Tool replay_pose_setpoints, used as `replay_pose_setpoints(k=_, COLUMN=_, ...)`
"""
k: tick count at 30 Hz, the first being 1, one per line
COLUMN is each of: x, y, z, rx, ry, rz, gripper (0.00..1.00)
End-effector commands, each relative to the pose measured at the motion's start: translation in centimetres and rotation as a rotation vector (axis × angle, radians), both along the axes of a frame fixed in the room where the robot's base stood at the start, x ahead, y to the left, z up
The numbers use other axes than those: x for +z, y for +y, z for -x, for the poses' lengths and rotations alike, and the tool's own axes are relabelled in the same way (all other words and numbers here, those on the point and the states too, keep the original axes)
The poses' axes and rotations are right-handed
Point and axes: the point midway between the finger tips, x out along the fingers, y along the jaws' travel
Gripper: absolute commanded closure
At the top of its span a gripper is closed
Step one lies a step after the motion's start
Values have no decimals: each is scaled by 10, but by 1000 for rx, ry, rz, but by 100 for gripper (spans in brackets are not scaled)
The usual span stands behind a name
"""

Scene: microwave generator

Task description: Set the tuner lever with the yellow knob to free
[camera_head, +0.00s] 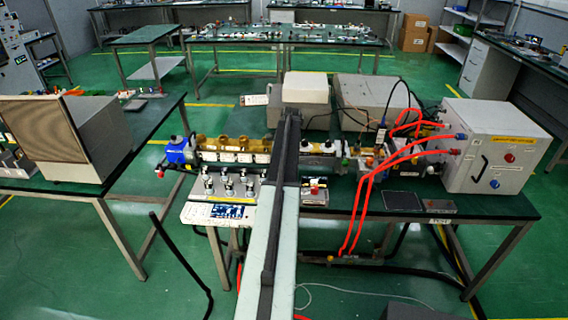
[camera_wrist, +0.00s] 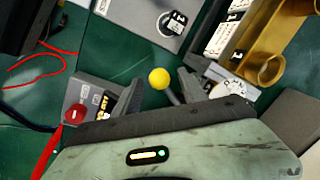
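The tuner lever's yellow knob (camera_wrist: 159,78) shows near the middle of the wrist view. Its dark stem runs down to the right, and its lower end is hidden behind my gripper body. My gripper (camera_wrist: 160,84) is open, with one dark finger left of the knob and one right of it. Neither finger visibly touches the knob. In the head view my own arm covers this part of the bench, and I cannot make out the knob.
A red button (camera_wrist: 75,114) on a grey box is left of the left finger. A brass waveguide (camera_wrist: 262,45) is at upper right. In the head view, red cables (camera_head: 370,190) run to a white cabinet (camera_head: 494,147) at right. A speaker-like box (camera_head: 65,135) stands at left.

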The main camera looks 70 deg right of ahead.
Motion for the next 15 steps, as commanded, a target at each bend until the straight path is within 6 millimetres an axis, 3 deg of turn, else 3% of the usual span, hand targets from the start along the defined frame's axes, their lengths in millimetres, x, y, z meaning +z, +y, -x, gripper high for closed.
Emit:
replay_pose_setpoints(k=7, x=12, y=1, z=2, rx=0, ry=1, rz=-1, gripper=50)
replay_pose_setpoints(k=15, x=61, y=7, z=10, rx=0, ry=0, rz=0, gripper=50)
